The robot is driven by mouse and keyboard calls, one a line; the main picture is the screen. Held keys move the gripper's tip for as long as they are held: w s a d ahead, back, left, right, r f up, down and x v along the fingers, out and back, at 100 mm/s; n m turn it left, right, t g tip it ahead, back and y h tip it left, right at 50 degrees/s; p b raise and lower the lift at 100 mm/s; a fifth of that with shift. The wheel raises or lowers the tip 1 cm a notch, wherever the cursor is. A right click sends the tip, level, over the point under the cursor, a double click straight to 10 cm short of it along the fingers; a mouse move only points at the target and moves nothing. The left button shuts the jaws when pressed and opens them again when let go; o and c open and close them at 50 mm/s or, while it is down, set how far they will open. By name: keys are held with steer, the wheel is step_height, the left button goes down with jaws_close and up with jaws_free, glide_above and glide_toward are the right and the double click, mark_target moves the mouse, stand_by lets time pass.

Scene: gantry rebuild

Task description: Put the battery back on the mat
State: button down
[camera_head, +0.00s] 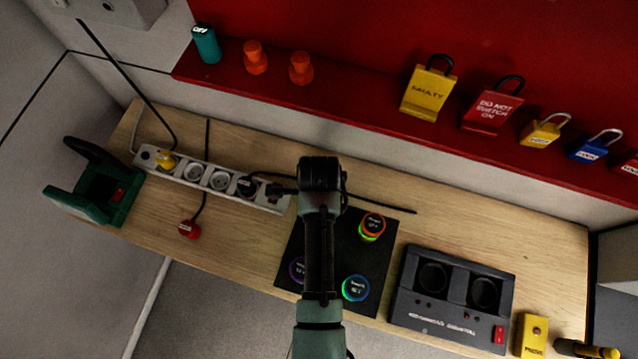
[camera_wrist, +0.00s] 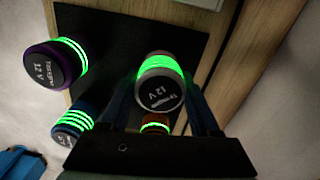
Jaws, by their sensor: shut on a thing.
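My gripper (camera_wrist: 162,92) is shut on a grey-rimmed battery (camera_wrist: 160,94) with lit green bands and a 12 V label. In the wrist view the black mat (camera_wrist: 112,45) lies behind this battery; I cannot tell whether they touch. A purple battery (camera_wrist: 54,66), a blue battery (camera_wrist: 72,126) and an orange battery (camera_wrist: 155,121) stand around it. In the head view the mat (camera_head: 346,250) lies on the bench, with the orange (camera_head: 371,228), blue (camera_head: 355,288) and partly hidden purple (camera_head: 296,269) batteries on it. My arm hides the gripper and held battery there.
A dark charger (camera_head: 450,318) with two empty round wells stands right of the mat, beside a yellow box (camera_head: 531,336). A power strip (camera_head: 208,177) with plugs lies to the left, with a black cable running behind my arm.

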steer(key=shift+w+f, duration=0.1)
steer(key=shift+f, duration=0.35)
steer(key=shift+c, duration=0.6)
jaws_free()
steer(key=shift+f, duration=0.15)
step_height(320, 180, up, 12)
steer(key=shift+r+b, duration=0.2)
steer(key=shift+b, duration=0.25)
